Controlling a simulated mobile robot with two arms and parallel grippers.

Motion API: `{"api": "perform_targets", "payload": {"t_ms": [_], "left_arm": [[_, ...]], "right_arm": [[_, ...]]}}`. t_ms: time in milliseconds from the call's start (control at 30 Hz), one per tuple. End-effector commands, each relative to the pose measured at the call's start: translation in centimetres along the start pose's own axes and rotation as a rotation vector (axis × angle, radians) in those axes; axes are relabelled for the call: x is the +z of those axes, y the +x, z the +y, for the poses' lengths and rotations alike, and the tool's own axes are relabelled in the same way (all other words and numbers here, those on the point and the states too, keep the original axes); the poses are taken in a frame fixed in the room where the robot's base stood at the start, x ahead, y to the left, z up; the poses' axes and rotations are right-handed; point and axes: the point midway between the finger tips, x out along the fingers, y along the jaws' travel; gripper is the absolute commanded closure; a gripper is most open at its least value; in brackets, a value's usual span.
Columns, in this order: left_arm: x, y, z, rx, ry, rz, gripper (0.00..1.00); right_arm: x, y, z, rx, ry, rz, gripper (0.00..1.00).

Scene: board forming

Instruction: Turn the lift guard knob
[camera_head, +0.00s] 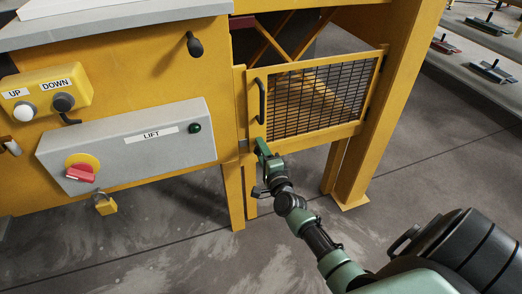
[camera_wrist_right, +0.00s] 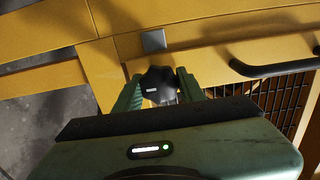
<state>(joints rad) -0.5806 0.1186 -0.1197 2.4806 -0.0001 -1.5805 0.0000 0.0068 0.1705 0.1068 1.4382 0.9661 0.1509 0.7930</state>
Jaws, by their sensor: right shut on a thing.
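The lift guard (camera_head: 320,131) is a yellow-framed gate with black mesh on the yellow machine, with a black vertical handle (camera_head: 261,100) at its left side. The guard knob (camera_wrist_right: 160,84) is black and lobed, with a small white mark, and shows between the green fingers in the right wrist view. My right gripper (camera_head: 262,149) is at the lower left corner of the guard, shut on this knob. The knob is hidden by the gripper in the head view. My left gripper is not in view.
A grey LIFT panel (camera_head: 130,150) with a red switch (camera_head: 80,173) is left of the guard. A yellow UP/DOWN box (camera_head: 47,85) sits above it. A yellow machine leg (camera_head: 232,197) stands close beside my right gripper. Open grey floor (camera_head: 150,255) lies in front.

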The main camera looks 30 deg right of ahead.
Motion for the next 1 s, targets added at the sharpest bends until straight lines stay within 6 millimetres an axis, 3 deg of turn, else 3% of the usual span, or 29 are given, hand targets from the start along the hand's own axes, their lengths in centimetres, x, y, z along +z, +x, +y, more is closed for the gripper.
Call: {"api": "perform_targets", "payload": {"t_ms": [300,333,400,767,1000], "left_arm": [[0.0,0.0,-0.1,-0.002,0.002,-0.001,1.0],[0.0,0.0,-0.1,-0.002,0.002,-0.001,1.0],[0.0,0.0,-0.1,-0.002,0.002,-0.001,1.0],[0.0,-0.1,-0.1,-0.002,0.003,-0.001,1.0],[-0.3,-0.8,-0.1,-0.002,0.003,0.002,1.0]], "right_arm": [[-0.1,0.0,0.0,0.0,0.006,0.002,1.0],[-0.1,0.0,0.0,0.0,0.006,0.002,0.52],[-0.1,0.0,0.0,0.0,0.005,0.002,0.39],[0.0,-0.5,0.0,0.001,0.003,0.001,0.39],[0.0,-4.3,0.0,0.003,0.002,0.0,0.39]]}}
